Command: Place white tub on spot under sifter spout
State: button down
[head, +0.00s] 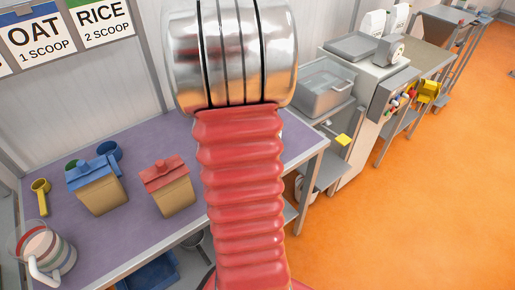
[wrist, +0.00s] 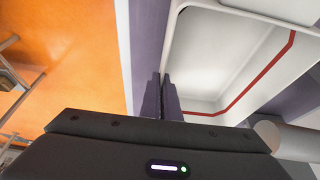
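The white tub (wrist: 205,55) fills the upper right of the wrist view, with a red line around its inside. My gripper (wrist: 163,95) is at the tub's left wall; its two dark fingers are close together with the rim running between them, so it looks shut on that rim. In the head view my red ribbed arm covers the middle, and neither the tub nor my fingers show. A grey machine (head: 372,78) stands at the right; I cannot make out a sifter spout or a marked spot for certain.
The purple bench (head: 120,215) holds a blue-lidded box (head: 97,187), a red-lidded box (head: 168,186), a yellow scoop (head: 41,193), a blue scoop (head: 110,151) and a striped jug (head: 45,250). A metal bin (head: 322,88) stands beside the machine. Orange floor (head: 420,215) is clear at right.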

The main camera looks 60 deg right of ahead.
jog(key=c, duration=2)
grip_release()
jog(key=shift+f, duration=0.1)
jog(key=v, duration=1.2)
